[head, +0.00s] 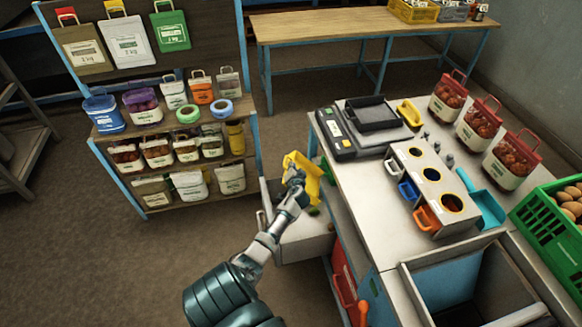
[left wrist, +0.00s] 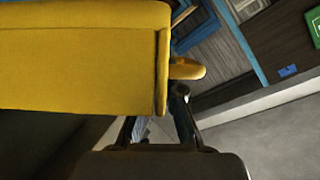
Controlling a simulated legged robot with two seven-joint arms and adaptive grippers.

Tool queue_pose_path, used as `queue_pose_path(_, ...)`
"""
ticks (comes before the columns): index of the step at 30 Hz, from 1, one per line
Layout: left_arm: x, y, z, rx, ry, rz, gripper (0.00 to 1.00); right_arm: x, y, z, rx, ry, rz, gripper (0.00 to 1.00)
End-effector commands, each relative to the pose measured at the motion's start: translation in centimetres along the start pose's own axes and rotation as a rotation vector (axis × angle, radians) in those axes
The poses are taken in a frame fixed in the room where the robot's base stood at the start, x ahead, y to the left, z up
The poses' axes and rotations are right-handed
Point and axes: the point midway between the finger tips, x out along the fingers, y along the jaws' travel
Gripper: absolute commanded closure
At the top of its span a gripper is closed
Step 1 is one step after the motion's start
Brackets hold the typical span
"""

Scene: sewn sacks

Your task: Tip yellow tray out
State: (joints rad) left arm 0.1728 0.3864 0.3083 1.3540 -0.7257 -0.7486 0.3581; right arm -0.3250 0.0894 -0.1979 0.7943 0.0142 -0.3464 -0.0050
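The yellow tray (head: 303,172) is tilted steeply over a light grey open bin (head: 304,240) beside the table. My left gripper (head: 295,178) is at the tray and appears shut on its edge. In the left wrist view the yellow tray (left wrist: 80,60) fills the upper left, close to the fingers, with a yellow tab (left wrist: 187,70) at its side. Small green and dark bits show in the bin just below the tray. The inside of the tray is mostly hidden. My right gripper is not in view.
The work table (head: 370,185) on the right carries a scale with a black tray (head: 372,113), a holed dispenser box (head: 432,190), filled sacks (head: 482,122) and a green crate (head: 553,215). A sack shelf (head: 180,150) stands at left. Floor between is clear.

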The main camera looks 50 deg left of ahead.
Motion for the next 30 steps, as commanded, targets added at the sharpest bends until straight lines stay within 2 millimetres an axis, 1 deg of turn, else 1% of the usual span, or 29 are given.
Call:
queue_pose_path(1, -0.1, -0.4, -0.4, -0.03, 0.002, 0.011, 1.0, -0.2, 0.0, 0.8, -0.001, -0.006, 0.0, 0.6)
queue_pose_path(7, -0.1, -0.7, -0.5, -0.134, 0.001, 0.057, 1.0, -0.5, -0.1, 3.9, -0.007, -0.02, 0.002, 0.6)
queue_pose_path(8, -0.1, -0.9, -0.7, -0.165, 0.0, 0.071, 1.0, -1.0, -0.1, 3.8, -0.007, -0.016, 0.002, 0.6)
queue_pose_path(9, -0.3, -1.3, -1.1, -0.226, 0.0, 0.097, 1.0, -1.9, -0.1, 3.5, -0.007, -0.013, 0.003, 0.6)
queue_pose_path(15, -0.7, -2.3, -2.0, -0.492, 0.003, 0.211, 1.0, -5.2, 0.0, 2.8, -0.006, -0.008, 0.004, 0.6)
queue_pose_path(18, -0.8, -2.5, -2.3, -0.598, 0.005, 0.258, 1.0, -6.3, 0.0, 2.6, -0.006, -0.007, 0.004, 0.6)
queue_pose_path(22, -0.9, -2.5, -2.5, -0.67, 0.009, 0.288, 1.0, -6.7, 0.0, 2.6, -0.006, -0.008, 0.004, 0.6)
queue_pose_path(30, -1.0, -2.5, -2.7, -0.677, 0.016, 0.289, 1.0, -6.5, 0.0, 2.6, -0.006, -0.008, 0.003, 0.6)
